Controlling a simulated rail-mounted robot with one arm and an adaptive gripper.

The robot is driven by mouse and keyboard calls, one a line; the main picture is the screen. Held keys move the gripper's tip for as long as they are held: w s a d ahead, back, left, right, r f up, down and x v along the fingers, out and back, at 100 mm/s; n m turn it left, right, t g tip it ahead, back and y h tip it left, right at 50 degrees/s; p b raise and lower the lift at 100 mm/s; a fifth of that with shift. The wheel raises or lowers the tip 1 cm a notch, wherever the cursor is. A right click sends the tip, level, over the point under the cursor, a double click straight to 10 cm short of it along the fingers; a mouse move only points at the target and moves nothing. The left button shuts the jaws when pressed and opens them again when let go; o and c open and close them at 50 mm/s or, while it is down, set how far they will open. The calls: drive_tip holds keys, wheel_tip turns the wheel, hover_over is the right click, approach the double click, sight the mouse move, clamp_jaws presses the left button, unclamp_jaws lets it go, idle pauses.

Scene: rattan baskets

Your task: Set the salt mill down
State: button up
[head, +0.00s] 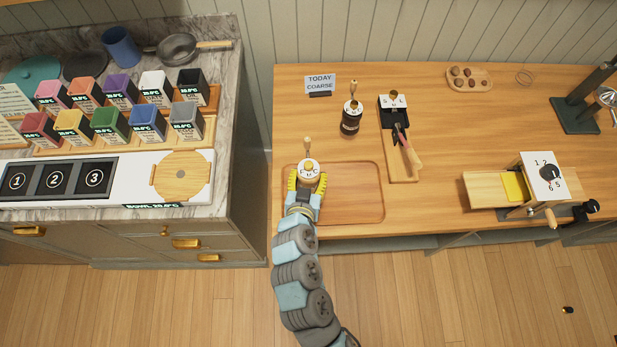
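A mill with a round pale top and a small wooden crank knob, which I take to be the salt mill (308,167), is between the yellow fingers of my gripper (307,178). The fingers sit on both sides of it and look closed on it. Its body below the top is mostly hidden. It is over the left part of a shallow wooden tray (360,200) recessed at the table's front left. I cannot tell whether its base touches the tray.
A dark mill (351,122) stands behind the tray, by a "TODAY COARSE" sign (320,84). A wooden board (403,172) with a black-and-white device and brush is to its right. A boxy numbered machine (543,176) stands further right. The tray's right part is clear.

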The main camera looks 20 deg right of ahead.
drive_tip(key=shift+f, duration=0.45)
drive_tip(key=shift+f, duration=0.1)
drive_tip(key=shift+f, duration=0.15)
drive_tip(key=o, duration=1.2)
drive_tip(key=shift+o, duration=0.2)
drive_tip(key=shift+r, duration=0.2)
drive_tip(key=shift+s+a+r, duration=0.1)
drive_tip(key=shift+s+a, duration=0.25)
drive_tip(key=shift+s, duration=0.1)
drive_tip(key=p+v, duration=0.2)
drive_tip(key=v, duration=0.8)
drive_tip(key=shift+s+a+r, duration=0.15)
drive_tip(key=shift+s+r, duration=0.1)
drive_tip(key=shift+s, duration=0.05)
